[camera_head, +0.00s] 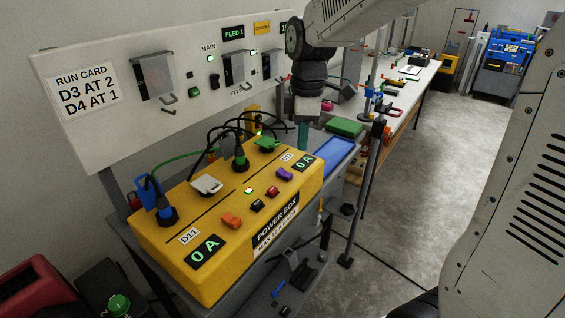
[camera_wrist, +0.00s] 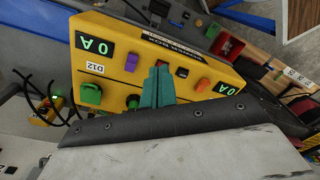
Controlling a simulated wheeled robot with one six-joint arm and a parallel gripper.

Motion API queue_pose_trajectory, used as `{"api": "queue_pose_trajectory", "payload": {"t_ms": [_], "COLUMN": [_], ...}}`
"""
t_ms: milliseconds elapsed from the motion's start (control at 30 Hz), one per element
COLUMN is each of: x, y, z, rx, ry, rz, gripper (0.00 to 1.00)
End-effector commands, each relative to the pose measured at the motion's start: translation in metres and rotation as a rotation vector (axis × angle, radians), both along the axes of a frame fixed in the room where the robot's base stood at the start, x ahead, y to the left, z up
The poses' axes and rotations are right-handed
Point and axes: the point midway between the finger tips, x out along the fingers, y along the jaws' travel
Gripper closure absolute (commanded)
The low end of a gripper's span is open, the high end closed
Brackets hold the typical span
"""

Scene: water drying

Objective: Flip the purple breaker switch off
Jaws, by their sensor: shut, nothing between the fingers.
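The purple breaker switch (camera_head: 285,173) sits on top of the yellow power box (camera_head: 165,245), near its right end beside a 0 A display (camera_head: 303,163). It also shows in the wrist view (camera_wrist: 131,62), left of my teal fingertips. Which way its rocker is tilted is too small to tell. My gripper (camera_head: 303,137) is shut and empty, pointing down near the box's right end, apart from the switch in the head view. In the wrist view my gripper (camera_wrist: 160,68) lies over the box's top face, between the purple switch and the darker switches.
Orange (camera_head: 231,220), black (camera_head: 257,205) and red (camera_head: 272,192) switches share the purple switch's row. A green plug (camera_head: 240,163) and a blue plug (camera_head: 158,200) with cables stand behind. A white panel (camera_head: 90,135) rises at the back.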

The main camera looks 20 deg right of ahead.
Motion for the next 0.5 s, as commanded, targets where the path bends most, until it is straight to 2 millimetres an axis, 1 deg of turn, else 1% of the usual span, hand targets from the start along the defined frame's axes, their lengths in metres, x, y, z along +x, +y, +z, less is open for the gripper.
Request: {"api": "queue_pose_trajectory", "payload": {"t_ms": [33, 100, 233, 300, 367, 500], "x": [0.014, 0.032, 0.057, 0.066, 0.071, 0.074], "y": [0.001, 0.002, 0.004, 0.005, 0.006, 0.006], "z": [-0.002, -0.003, 0.002, 0.008, 0.013, 0.014], "rx": [0.005, 0.009, 0.009, 0.002, -0.005, -0.014], "ry": [-0.011, -0.036, -0.092, -0.125, -0.147, -0.166], "rz": [0.096, 0.248, 0.513, 0.638, 0.729, 0.881], "gripper": [1.0, 1.0, 1.0, 1.0, 1.0, 1.0]}}
